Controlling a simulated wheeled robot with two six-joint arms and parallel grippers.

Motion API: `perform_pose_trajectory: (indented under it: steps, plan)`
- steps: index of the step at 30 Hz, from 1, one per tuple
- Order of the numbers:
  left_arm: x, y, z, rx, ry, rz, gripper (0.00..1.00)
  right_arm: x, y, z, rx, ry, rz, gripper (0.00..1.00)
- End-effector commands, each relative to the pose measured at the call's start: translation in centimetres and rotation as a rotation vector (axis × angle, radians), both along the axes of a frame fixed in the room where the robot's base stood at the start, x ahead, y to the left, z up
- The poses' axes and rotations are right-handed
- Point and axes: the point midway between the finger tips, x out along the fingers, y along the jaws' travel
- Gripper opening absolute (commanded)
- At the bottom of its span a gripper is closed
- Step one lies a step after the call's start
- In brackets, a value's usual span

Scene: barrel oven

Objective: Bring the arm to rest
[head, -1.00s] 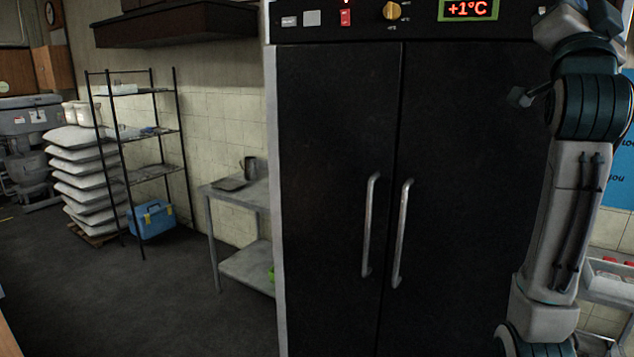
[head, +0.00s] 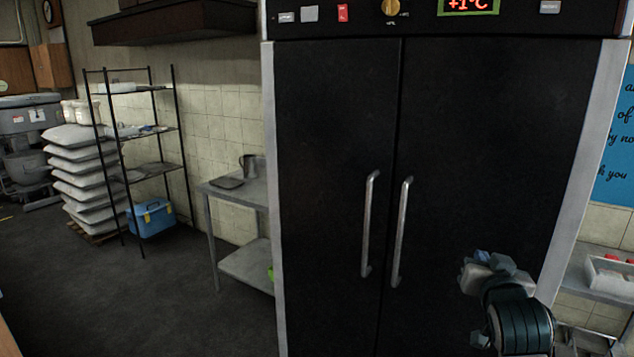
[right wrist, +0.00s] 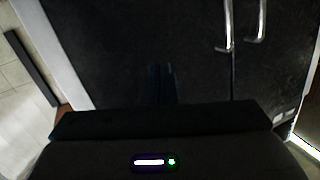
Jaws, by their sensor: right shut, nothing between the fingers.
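My right arm is folded low at the lower right of the head view. Its gripper (head: 486,268) is in front of the right door of the black cabinet (head: 335,130), below and to the right of the door handles. The gripper is shut with nothing in it. In the right wrist view the dark gripper body fills the bottom, with the cabinet doors and handles beyond. My left gripper is in neither view.
Two metal handles, left (head: 370,225) and right (head: 402,232), stick out from the shut doors. A steel table (head: 240,192) stands left of the cabinet. A rack (head: 150,130) and stacked sacks (head: 82,180) stand farther left. The floor (head: 130,300) at front left is clear.

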Motion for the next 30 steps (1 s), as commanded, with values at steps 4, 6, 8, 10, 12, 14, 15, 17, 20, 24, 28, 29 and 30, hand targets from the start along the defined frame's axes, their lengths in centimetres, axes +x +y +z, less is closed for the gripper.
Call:
perform_pose_trajectory:
  steps: [4,6,8,10,12,14,15,17,20,24,28,29,30]
  plan:
    - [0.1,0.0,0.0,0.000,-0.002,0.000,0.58,-4.1,0.9,-9.7,-0.030,0.227,0.035,0.00]
    - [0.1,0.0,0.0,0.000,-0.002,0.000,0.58,-6.5,1.3,-13.6,-0.044,0.331,0.054,0.00]
    - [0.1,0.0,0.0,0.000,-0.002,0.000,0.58,-8.9,1.7,-16.9,-0.056,0.420,0.073,0.00]
    - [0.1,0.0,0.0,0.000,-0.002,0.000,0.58,-11.8,2.1,-20.4,-0.068,0.523,0.097,0.00]
    - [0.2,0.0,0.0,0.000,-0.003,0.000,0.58,-15.1,2.5,-23.5,-0.079,0.625,0.124,0.00]
    - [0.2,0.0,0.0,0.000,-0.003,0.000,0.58,-18.0,2.9,-25.9,-0.087,0.710,0.149,0.00]
    - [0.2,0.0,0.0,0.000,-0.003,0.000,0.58,-19.8,3.1,-27.2,-0.093,0.762,0.165,0.00]
    - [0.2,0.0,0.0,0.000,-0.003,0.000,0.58,-22.4,3.4,-28.9,-0.098,0.832,0.188,0.00]
    - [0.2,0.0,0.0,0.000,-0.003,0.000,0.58,-26.0,3.8,-30.9,-0.105,0.927,0.221,0.00]
    - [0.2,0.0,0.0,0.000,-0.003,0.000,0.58,-30.3,4.2,-32.7,-0.110,1.032,0.261,0.00]
    - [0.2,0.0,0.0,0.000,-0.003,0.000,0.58,-33.8,4.6,-33.8,-0.112,1.117,0.296,0.00]
    - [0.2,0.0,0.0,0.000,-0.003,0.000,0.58,-34.5,4.7,-34.1,-0.112,1.135,0.303,0.00]
    - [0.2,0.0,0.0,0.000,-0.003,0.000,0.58,-35.6,4.8,-34.3,-0.112,1.159,0.312,0.00]
